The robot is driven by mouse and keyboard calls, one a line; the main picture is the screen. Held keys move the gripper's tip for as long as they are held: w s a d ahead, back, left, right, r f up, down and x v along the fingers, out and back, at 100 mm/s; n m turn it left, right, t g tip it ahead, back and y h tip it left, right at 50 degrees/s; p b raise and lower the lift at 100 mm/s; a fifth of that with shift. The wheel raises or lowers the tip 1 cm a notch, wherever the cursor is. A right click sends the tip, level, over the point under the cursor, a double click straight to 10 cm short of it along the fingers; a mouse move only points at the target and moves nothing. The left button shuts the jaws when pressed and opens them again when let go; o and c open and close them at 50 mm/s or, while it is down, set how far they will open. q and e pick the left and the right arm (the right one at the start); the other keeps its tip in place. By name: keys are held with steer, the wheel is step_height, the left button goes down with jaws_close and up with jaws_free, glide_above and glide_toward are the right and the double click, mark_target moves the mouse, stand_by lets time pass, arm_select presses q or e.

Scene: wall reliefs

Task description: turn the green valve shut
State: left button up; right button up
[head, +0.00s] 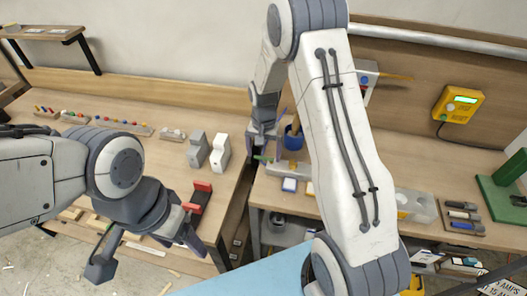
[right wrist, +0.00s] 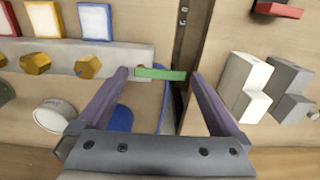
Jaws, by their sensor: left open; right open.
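The green valve handle (right wrist: 160,74) is a flat green bar at the end of a pale grey block (right wrist: 110,53). In the right wrist view it lies crosswise, roughly in line with the block. A small part of the green handle (head: 263,158) also shows in the head view, below my right gripper (head: 265,143). My right gripper (right wrist: 160,78) is open, with one finger on each side of the handle; I cannot tell whether either finger touches it. My left gripper (head: 187,238) is open and empty, far from the valve, in front of the left bench.
The block also carries yellow knobs (right wrist: 88,66), beside coloured-edged panels (right wrist: 95,20). A blue cup (head: 294,137) stands close to my right gripper. A dark gap (right wrist: 190,50) separates the benches.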

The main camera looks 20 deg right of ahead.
steer(key=c, duration=1.1)
steer(key=shift+c, duration=0.2)
steer(key=n, duration=0.2)
steer(key=s+n, duration=0.1)
steer(key=n, duration=0.1)
steer(key=shift+a+n, duration=0.2)
steer(key=shift+n, duration=0.2)
steer(key=n, duration=0.2)
steer(key=s+n, duration=0.1)
steer(key=n, duration=0.1)
steer(key=shift+n+b, duration=0.3)
steer(key=n, duration=0.3)
steer(key=s+n, duration=0.1)
steer(key=shift+d, duration=0.25)
steer(key=shift+s+d+n, duration=0.15)
steer(key=shift+n, duration=1)
steer(key=shift+s+d+n, duration=0.1)
steer(key=shift+d+n, duration=0.05)
steer(key=shift+n, duration=1)
